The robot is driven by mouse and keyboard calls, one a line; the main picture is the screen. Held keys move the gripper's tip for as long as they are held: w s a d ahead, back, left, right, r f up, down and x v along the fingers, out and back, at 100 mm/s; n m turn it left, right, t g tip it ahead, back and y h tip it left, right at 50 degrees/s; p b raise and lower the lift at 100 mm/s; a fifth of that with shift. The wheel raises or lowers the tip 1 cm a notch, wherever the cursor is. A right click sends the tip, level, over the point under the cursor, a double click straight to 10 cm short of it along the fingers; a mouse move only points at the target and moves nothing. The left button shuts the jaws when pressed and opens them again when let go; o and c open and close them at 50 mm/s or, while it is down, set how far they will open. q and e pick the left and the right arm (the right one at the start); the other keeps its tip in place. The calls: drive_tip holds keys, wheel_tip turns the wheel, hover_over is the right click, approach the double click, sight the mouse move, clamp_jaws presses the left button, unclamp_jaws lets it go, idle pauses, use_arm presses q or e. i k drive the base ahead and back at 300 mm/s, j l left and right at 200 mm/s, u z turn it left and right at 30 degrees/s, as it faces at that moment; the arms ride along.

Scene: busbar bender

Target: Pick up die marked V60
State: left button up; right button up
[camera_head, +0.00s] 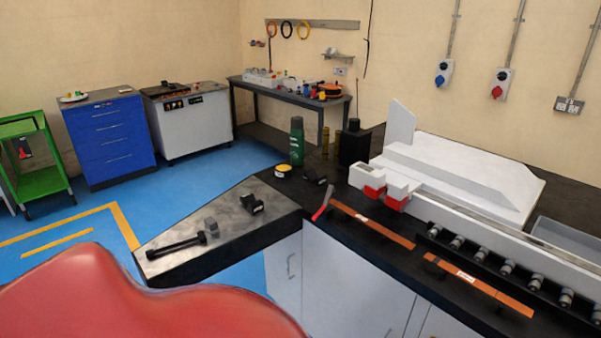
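No gripper of mine is in view. A small black block with a pale label (252,203) sits on the grey metal plate (240,228) at the left end of the bench. A smaller grey block (211,226) stands to its left, beside a black rod-like tool (176,246) lying flat. Another dark block (315,176) sits farther back on the black bench top. The markings are too small to read, so I cannot tell which block is the V60 die.
The white bending machine (459,173) fills the right of the black bench. Copper bars (375,225), a red-handled tool (323,202), a green bottle (297,142) and a row of rollers (507,267) are on the bench. Blue floor lies left, before the blue drawer cabinet (110,140).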

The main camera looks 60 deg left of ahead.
sight(311, 175)
drive_tip(key=u, duration=1.8)
drive_tip(key=i, duration=0.15)
